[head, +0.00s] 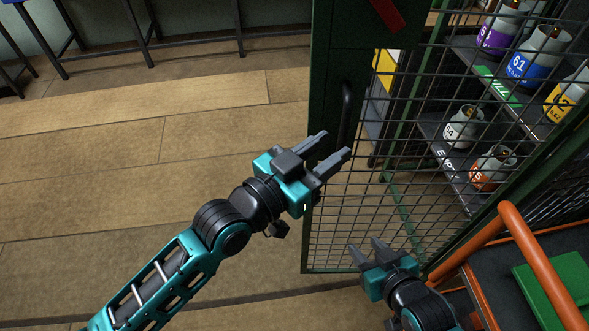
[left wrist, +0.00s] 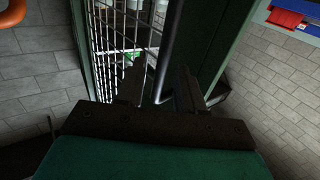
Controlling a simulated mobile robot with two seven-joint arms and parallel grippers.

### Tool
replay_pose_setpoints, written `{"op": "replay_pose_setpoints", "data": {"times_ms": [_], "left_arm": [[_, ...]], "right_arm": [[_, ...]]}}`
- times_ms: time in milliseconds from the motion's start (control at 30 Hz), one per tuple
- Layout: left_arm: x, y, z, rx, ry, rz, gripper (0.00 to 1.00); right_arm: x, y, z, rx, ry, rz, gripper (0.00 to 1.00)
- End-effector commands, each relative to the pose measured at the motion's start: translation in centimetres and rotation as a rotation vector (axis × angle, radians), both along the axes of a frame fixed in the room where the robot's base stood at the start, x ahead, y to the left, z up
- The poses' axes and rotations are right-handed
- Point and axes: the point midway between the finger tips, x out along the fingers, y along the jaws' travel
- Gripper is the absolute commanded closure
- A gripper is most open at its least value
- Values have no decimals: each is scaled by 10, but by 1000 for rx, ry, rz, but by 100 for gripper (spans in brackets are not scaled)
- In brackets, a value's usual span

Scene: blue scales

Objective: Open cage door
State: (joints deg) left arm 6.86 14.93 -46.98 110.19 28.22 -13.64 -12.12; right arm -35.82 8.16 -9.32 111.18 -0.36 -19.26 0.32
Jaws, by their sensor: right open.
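The cage door (head: 322,100) has a dark green frame with wire mesh and stands right of centre in the head view. I cannot tell whether it is fully shut or slightly ajar. A black upright bar handle (head: 347,105) is on its left frame post. My left gripper (head: 337,146) is open, its fingertips just below the handle in the head view. In the left wrist view the handle (left wrist: 167,55) shows between the two fingers (left wrist: 160,88); contact cannot be seen. My right gripper (head: 364,247) is open and empty in front of the lower mesh.
Behind the mesh, shelves hold several grey gas cylinders, among them an orange-labelled one (head: 492,168). An orange tubular rail (head: 540,265) and a green block (head: 560,288) are at lower right. Wooden floor (head: 130,130) is clear to the left, with dark stool legs at the back.

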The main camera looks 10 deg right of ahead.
Motion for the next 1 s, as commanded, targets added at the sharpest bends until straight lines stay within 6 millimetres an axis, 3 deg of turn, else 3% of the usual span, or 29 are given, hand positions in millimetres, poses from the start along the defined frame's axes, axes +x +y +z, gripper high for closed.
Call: {"op": "replay_pose_setpoints", "data": {"times_ms": [200, 400, 833, 1000], "left_arm": [[-30, 39, -1, 3, 1, -2, 62], [-46, 60, 0, 1, -1, -2, 62], [-52, 68, 1, -2, -1, -3, 62], [-47, 73, -7, 6, 16, 34, 78]], "right_arm": [[0, 0, -2, 0, 0, 0, 57], [0, 0, -3, 0, 0, 0, 57], [0, 0, -3, 0, 0, 0, 57], [0, 0, -3, 0, 0, 0, 57]]}}
